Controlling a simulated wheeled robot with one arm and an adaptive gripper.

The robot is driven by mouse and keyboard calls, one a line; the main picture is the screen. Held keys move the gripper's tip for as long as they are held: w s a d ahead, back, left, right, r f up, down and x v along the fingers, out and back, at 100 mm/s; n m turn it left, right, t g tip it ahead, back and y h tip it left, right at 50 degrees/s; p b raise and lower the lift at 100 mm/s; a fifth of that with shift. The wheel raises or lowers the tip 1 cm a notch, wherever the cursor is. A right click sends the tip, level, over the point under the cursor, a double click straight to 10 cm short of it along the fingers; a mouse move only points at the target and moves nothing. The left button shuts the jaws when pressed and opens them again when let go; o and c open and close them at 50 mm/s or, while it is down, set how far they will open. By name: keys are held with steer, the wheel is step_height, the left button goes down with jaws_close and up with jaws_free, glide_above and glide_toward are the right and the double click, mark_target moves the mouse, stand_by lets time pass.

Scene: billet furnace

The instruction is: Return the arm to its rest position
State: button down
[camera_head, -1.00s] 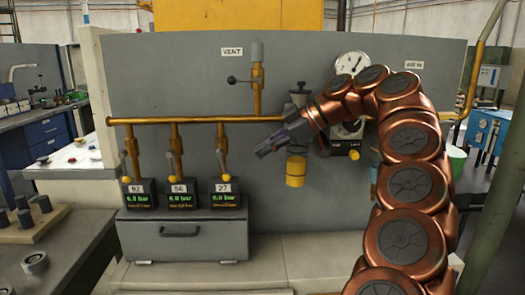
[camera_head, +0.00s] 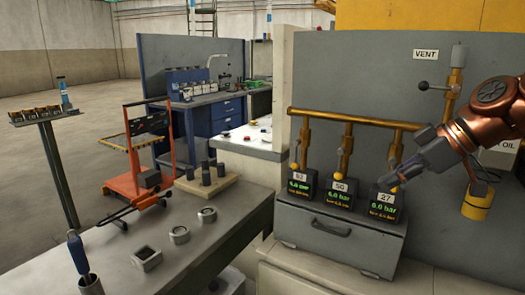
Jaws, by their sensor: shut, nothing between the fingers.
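My copper-coloured arm (camera_head: 490,90) enters from the right edge, with most of its links out of the picture. My gripper (camera_head: 408,172) is at its left end, dark grey and shut with nothing in it. It points down and left, and in the picture it overlaps the right end of the row of gauge boxes, by the box labelled 27 (camera_head: 384,202). I cannot tell whether it touches that box.
A grey panel with a brass pipe (camera_head: 350,116) and a vent valve (camera_head: 455,80) stands behind my arm. A grey drawer box (camera_head: 335,232) carries the gauges. A workbench (camera_head: 215,215) with metal rings and cylinders is at the left. An orange cart (camera_head: 140,185) and open floor lie beyond.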

steer(key=s+a+f+m+g+h, duration=0.4)
steer(key=s+a+f, duration=0.7)
steer(key=f, duration=0.2)
steer(key=s+d+f+m+g+h, duration=0.35)
steer(key=s+f+m, duration=0.45)
steer(key=s+f, duration=0.85)
step_height(320, 180, up, 20)
steer(key=t+p, duration=0.1)
steer(key=p, duration=1.6)
steer(key=shift+s+d+f+p, duration=0.2)
steer(key=shift+d+p, duration=0.1)
steer(key=shift+p, duration=0.1)
steer(key=shift+w, duration=0.1)
